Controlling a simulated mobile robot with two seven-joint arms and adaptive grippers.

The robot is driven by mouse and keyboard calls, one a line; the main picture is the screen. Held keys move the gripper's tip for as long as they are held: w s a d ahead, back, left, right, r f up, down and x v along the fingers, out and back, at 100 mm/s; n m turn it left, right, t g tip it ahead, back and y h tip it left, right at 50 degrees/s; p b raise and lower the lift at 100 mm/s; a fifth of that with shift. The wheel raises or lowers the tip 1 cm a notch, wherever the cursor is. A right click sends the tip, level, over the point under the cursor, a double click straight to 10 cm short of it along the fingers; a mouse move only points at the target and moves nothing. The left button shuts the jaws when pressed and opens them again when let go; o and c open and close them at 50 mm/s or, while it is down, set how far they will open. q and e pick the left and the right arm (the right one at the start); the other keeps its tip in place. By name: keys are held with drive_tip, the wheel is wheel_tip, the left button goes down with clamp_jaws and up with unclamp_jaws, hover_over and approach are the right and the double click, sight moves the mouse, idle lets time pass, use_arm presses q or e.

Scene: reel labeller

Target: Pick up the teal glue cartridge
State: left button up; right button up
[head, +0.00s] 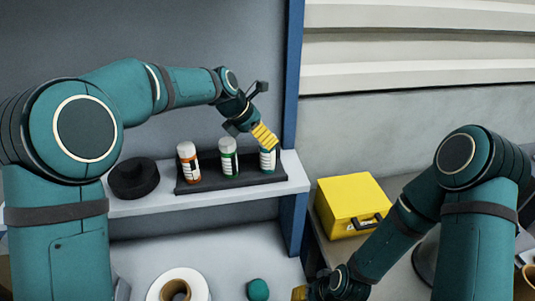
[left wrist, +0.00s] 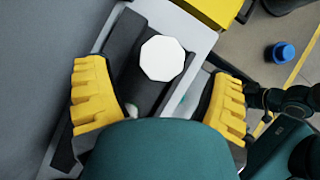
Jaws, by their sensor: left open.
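The teal glue cartridge (head: 268,160) stands upright at the right end of a dark tray (head: 232,182) on the shelf, its upper part partly covered by my left gripper (head: 264,135). In the left wrist view a white octagonal cap (left wrist: 162,58), seemingly this cartridge's top, shows ahead between the fingers. My left gripper (left wrist: 160,100) is open, a yellow finger on either side, and holds nothing. My right gripper (head: 300,293) is at the bottom edge of the head view, cut off, so its opening cannot be judged.
A green-banded cartridge (head: 228,158) and an orange-banded one (head: 188,162) stand left in the same tray. A black reel (head: 133,178) lies left on the shelf (head: 150,205). A blue post (head: 292,70) rises behind its right end. A yellow case (head: 350,204) stands lower right.

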sight(267, 154)
use_arm(q)
drive_tip(key=shift+x, duration=2.75)
drive_tip(key=shift+c, duration=0.2)
drive_tip(key=shift+r, duration=0.1)
clamp_jaws()
